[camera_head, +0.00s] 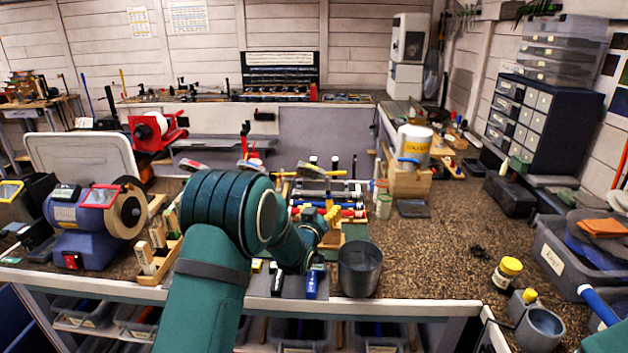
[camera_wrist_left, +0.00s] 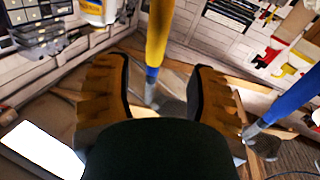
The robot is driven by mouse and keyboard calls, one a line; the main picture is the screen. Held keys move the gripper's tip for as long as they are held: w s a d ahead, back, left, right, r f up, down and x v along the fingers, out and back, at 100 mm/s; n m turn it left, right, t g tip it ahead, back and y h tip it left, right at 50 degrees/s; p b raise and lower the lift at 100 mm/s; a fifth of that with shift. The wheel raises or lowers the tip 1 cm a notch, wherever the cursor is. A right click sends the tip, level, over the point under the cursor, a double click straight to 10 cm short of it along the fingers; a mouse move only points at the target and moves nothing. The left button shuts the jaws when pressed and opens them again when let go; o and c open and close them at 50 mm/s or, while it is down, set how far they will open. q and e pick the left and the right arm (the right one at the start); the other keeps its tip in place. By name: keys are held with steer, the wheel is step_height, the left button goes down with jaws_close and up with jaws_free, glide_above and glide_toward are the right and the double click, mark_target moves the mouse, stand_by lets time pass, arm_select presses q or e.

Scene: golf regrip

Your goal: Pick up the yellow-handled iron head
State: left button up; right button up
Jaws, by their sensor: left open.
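My left gripper (camera_head: 330,226) reaches over the workbench from the left, and my arm hides part of what lies below it. In the left wrist view the gripper (camera_wrist_left: 160,75) is open, with its two tan, black-lined fingers apart. A yellow handle (camera_wrist_left: 159,32) with a blue section and a grey end stands between the fingers in that view. I cannot tell whether it touches them. In the head view, yellow handles (camera_head: 285,174) show behind the gripper, among rods and tools. Which one is the iron head's is unclear. My right gripper is not in view.
A grey metal cup (camera_head: 360,270) stands right of the gripper near the bench's front edge. A blue bench grinder (camera_head: 85,222) is at the left. A wooden block (camera_head: 405,182) with a white tub (camera_head: 413,145) stands behind right. The speckled bench top (camera_head: 440,240) is mostly clear at centre right.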

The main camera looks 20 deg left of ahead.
mark_target(329, 205)
arm_select(q)
steer(key=w, duration=0.4)
steer(key=shift+w+d, duration=0.15)
steer(key=shift+d, duration=0.2)
steer(key=shift+w+a, duration=0.1)
steer(key=shift+w, duration=0.25)
jaws_close()
